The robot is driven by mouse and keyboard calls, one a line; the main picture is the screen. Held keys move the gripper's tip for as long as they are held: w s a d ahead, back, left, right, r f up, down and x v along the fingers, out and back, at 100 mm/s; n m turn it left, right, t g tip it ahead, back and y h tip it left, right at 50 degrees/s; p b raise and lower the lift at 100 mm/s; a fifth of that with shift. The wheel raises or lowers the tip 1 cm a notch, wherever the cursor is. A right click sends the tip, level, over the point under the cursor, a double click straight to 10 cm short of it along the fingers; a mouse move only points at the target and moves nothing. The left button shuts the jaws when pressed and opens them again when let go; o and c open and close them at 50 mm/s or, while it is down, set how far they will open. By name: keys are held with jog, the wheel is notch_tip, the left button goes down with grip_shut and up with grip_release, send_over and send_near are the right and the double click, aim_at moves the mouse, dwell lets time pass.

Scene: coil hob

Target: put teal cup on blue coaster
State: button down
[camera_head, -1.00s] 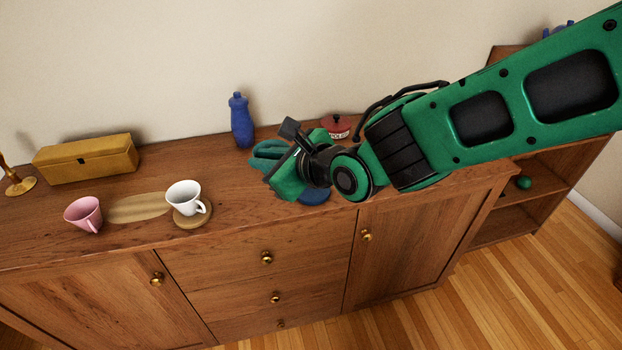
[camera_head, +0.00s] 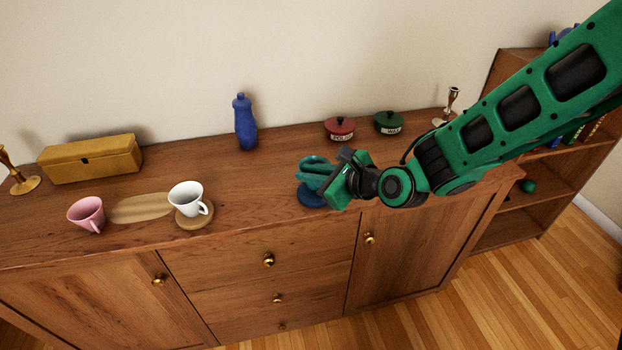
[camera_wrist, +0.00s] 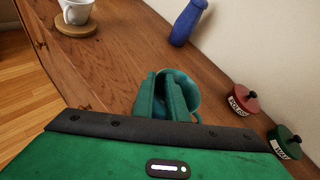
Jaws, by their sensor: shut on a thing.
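The teal cup (camera_head: 314,163) is at the end of my gripper (camera_head: 322,176), over the blue coaster (camera_head: 311,198) near the front edge of the cabinet top. In the wrist view my gripper (camera_wrist: 163,84) has its two teal fingers at the rim of the cup (camera_wrist: 187,86), shut on its wall. The cup's handle shows at its right in that view. In the head view the fingers cover part of the cup, and I cannot tell whether its base touches the coaster. The coaster is hidden in the wrist view.
A white cup (camera_head: 186,195) stands on a tan coaster (camera_head: 194,222), with a pink cup (camera_head: 87,212) farther left. A blue bottle (camera_head: 245,122), a red pot (camera_head: 340,128) and a green pot (camera_head: 388,122) stand behind. The wood between white cup and blue coaster is clear.

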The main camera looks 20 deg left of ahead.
notch_tip(320, 180, down, 2)
jog(key=c, duration=1.7)
grip_release()
jog(key=shift+c, duration=0.2)
jog(key=v, duration=1.2)
